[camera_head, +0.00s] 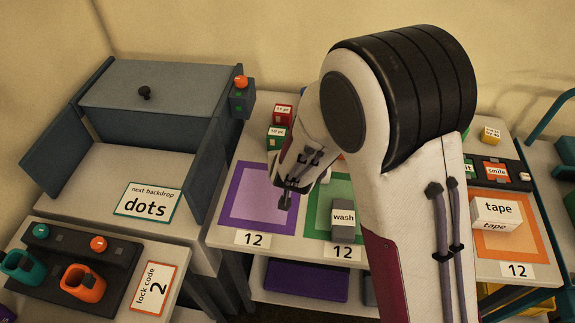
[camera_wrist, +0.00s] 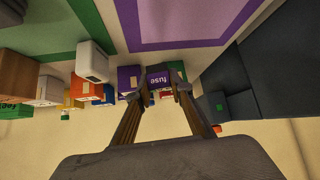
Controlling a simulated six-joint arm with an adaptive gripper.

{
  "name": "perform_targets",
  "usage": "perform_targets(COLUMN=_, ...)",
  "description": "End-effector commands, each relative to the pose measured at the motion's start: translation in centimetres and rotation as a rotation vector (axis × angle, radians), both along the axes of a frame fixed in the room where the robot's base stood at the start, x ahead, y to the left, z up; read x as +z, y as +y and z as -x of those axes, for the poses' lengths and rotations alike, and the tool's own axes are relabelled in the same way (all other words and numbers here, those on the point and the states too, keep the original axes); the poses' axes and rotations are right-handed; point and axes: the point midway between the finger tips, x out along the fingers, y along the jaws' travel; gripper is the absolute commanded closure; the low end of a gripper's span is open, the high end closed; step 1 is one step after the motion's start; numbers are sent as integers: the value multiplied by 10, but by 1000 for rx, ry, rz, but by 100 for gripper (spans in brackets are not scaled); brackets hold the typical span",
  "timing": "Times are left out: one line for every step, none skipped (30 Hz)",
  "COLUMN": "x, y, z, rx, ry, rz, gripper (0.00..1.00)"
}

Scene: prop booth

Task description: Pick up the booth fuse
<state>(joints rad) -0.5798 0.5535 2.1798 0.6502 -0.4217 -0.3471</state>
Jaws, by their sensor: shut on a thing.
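In the wrist view another purple block (camera_wrist: 129,79) is close beside the fuse. In the head view a purple mat (camera_head: 235,208), a grey "wash" block (camera_head: 344,230), a white "tape" block (camera_head: 497,212) and a blue-grey cabinet (camera_head: 155,92) stand around.

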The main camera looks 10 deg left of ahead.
Motion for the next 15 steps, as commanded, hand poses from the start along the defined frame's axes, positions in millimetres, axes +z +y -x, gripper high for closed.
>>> perform_targets(x=9, y=0, z=-1, rx=-1, ry=-5, rz=-2, gripper=90)
perform_targets(x=12, y=0, z=-1, rx=-1, ry=-5, rz=-2, gripper=90)
perform_targets(x=17, y=0, z=-1, rx=-1, ry=-3, rz=-3, gripper=90)
perform_targets(x=21, y=0, z=-1, rx=-1, ry=-4, rz=-3, gripper=90)
perform_targets(x=24, y=1, z=-1, rx=1, ry=-4, rz=-3, gripper=90)
perform_targets(x=27, y=0, z=-1, rx=-1, ry=-4, rz=-2, gripper=90)
perform_targets(x=29, y=0, z=-1, rx=-1, ry=-3, rz=-1, gripper=90)
perform_targets(x=31, y=0, z=-1, rx=-1, ry=-3, rz=-1, gripper=90)
perform_targets(x=34, y=0, z=-1, rx=0, ry=-3, rz=-1, gripper=90)
perform_targets(x=36, y=0, z=-1, rx=-1, ry=-3, rz=-1, gripper=90)
perform_targets(x=37, y=0, z=-1, rx=-1, ry=-3, rz=0, gripper=90)
perform_targets(x=39, y=0, z=-1, rx=-1, ry=-3, rz=0, gripper=90)
perform_targets(x=40, y=0, z=-1, rx=0, ry=-3, rz=-1, gripper=90)
perform_targets(x=42, y=0, z=-1, rx=0, ry=-2, rz=0, gripper=90)
perform_targets(x=43, y=0, z=0, rx=0, ry=-2, rz=0, gripper=90)
